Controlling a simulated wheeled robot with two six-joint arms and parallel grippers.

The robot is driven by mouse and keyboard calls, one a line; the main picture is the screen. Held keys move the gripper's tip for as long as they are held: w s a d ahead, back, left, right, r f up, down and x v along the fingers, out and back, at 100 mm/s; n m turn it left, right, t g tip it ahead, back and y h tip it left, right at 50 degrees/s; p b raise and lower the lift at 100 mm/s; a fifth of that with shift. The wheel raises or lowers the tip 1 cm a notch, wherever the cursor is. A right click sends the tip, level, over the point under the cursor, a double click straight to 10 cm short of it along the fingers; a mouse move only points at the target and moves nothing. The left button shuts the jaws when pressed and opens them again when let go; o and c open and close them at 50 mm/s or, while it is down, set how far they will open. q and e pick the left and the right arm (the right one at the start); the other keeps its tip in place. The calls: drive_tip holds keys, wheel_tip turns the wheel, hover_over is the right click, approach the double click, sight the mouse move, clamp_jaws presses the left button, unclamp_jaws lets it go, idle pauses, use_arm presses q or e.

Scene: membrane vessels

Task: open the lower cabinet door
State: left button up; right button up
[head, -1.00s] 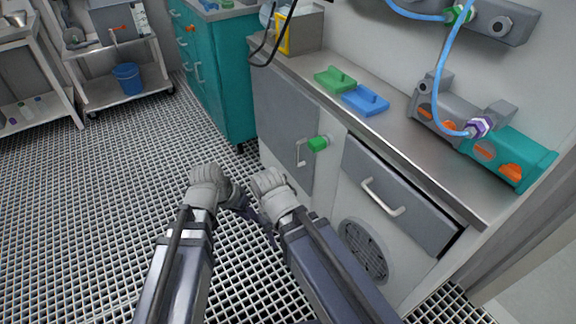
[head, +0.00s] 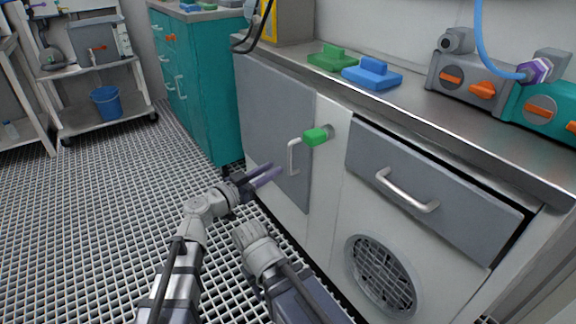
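The lower cabinet door is a grey panel (head: 268,118) in the counter's front. It looks closed. A vertical metal handle (head: 292,157) sits near its right edge. A green latch knob (head: 316,136) sticks out just right of the handle's top. My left gripper (head: 273,173) is in front of the door, left of and a little below the handle. Its purple fingers point toward the door, look slightly parted, and hold nothing visible. My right arm's wrist (head: 258,246) is lower, in front of the cabinet; its fingers are mostly hidden.
A grey drawer front (head: 440,190) with a metal handle (head: 407,192) and a round vent (head: 382,276) lie to the right. Green (head: 332,59) and blue (head: 372,74) blocks lie on the counter. A teal cabinet (head: 205,90) stands left. The grated floor (head: 90,220) is clear.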

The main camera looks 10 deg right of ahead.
sight(288, 160)
use_arm(q)
drive_tip(key=shift+x, duration=3.9)
clamp_jaws()
